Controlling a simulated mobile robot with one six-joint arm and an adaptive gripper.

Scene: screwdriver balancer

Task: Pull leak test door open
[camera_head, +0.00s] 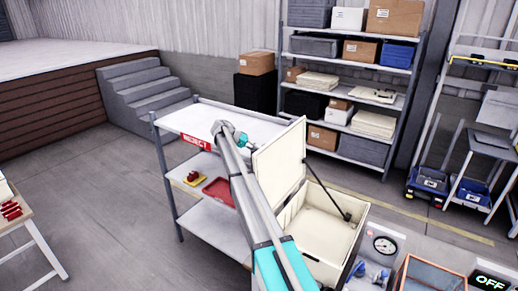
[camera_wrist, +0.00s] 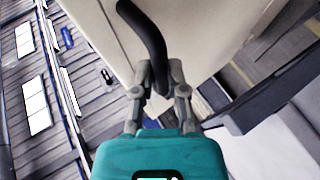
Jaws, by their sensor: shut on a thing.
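The cream leak test door (camera_head: 281,160) stands raised and open above its cream box (camera_head: 322,232) at the lower middle of the head view. The box's inside shows, and a dark strut (camera_head: 328,196) runs between box and door. My gripper (camera_head: 251,147) is at the door's upper left edge. In the wrist view my gripper (camera_wrist: 160,78) is shut on the black curved handle (camera_wrist: 148,32), with the cream door (camera_wrist: 205,30) behind it. The handle is hidden in the head view.
A shelf cart labelled REJECT (camera_head: 196,142) stands close behind and left of the door, with a red tray (camera_head: 219,190) on it. A dial gauge (camera_head: 385,245) and an OFF sign (camera_head: 490,281) are to the right. Open floor (camera_head: 100,190) lies left.

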